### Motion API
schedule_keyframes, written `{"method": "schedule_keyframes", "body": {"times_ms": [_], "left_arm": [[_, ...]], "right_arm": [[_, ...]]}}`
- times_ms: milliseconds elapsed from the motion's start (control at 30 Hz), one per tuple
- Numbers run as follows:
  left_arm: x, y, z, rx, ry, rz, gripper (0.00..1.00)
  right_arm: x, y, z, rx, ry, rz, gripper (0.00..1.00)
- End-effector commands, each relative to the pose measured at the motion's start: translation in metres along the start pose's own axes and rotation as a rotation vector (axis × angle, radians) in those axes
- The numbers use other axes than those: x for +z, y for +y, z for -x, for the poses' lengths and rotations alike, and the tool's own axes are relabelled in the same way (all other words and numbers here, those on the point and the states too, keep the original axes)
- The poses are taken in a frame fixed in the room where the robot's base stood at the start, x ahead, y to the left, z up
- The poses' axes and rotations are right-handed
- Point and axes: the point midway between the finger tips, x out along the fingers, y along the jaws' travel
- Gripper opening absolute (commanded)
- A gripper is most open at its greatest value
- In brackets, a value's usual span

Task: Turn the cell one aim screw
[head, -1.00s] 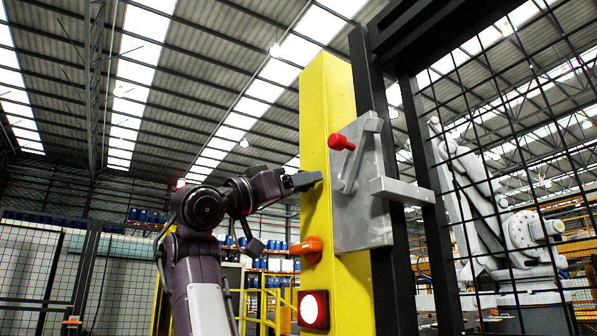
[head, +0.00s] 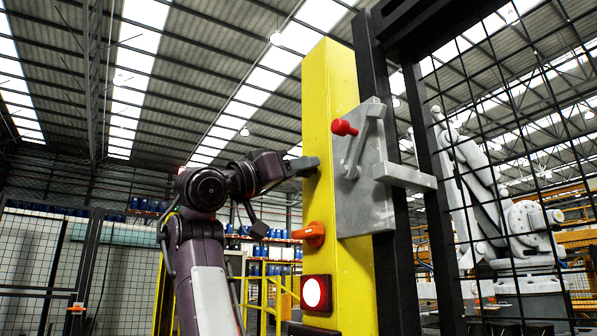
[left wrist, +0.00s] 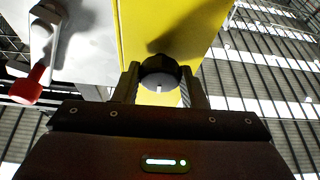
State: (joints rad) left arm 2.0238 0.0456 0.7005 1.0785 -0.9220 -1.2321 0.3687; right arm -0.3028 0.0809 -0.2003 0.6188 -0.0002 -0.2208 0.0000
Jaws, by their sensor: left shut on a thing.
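The aim screw shows in the left wrist view as a round dark knob (left wrist: 160,70) with a short white mark, on the yellow post (head: 326,120). My left gripper (left wrist: 160,88) is shut on this knob, one finger on each side. In the head view my left gripper (head: 305,166) reaches the post's left face from the left and hides the knob. My right gripper is in neither view.
Below the gripper, the post carries an orange rotary handle (head: 309,234) and a red-framed white lamp (head: 314,292). To the right are a grey latch plate with a red-knobbed lever (head: 344,127), a black mesh fence and a pale robot arm (head: 470,180) behind it.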

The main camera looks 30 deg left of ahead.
Motion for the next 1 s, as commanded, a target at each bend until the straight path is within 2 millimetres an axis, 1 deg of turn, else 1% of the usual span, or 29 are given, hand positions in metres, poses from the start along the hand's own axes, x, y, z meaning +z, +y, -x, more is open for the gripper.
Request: {"method": "schedule_keyframes", "body": {"times_ms": [33, 200, 400, 700, 1000], "left_arm": [[0.003, 0.000, 0.002, -0.010, 0.000, 0.020, 0.15], [0.003, 0.001, 0.002, -0.053, 0.001, 0.123, 0.15], [0.001, 0.002, 0.002, -0.109, 0.002, 0.261, 0.15], [-0.001, 0.003, 0.001, -0.176, 0.001, 0.424, 0.15], [-0.002, 0.003, 0.000, -0.203, 0.002, 0.491, 0.15]], "right_arm": [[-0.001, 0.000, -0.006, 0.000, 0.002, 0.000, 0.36], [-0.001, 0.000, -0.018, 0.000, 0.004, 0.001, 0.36], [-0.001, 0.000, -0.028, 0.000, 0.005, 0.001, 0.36], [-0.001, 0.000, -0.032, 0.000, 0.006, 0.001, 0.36], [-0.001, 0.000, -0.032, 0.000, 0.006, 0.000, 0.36]]}}
